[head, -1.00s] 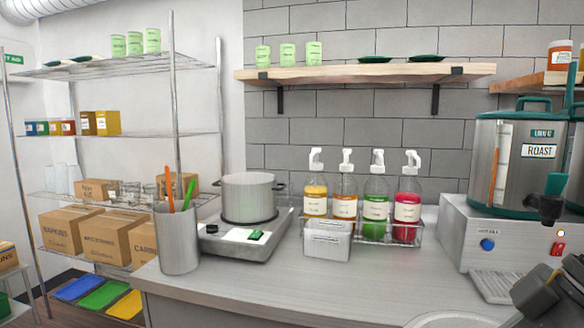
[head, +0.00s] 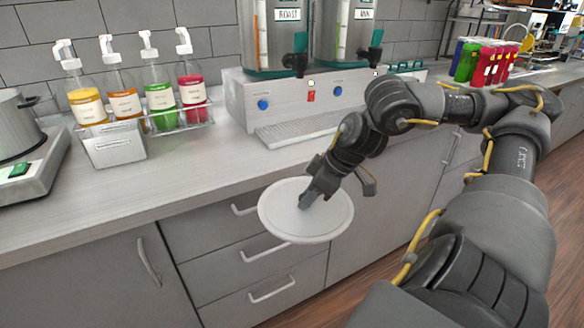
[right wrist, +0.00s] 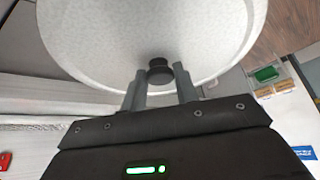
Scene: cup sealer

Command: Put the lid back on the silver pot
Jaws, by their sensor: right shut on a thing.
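The silver pot (head: 16,130) is cut off by the left edge of the head view and stands on a hot plate (head: 45,160); its top is only partly in view. The pale round lid (head: 279,211) is in front of the counter, over the drawer fronts. My right gripper (head: 308,200) is shut on the lid's knob from above. In the right wrist view the dark knob (right wrist: 160,71) sits between the fingertips, with the broad lid (right wrist: 90,30) beyond. My left gripper is not in view.
A drip tray (head: 290,132) juts out near my right arm. The counter front (head: 170,178) is clear. Drawer handles (head: 272,289) stick out below the lid.

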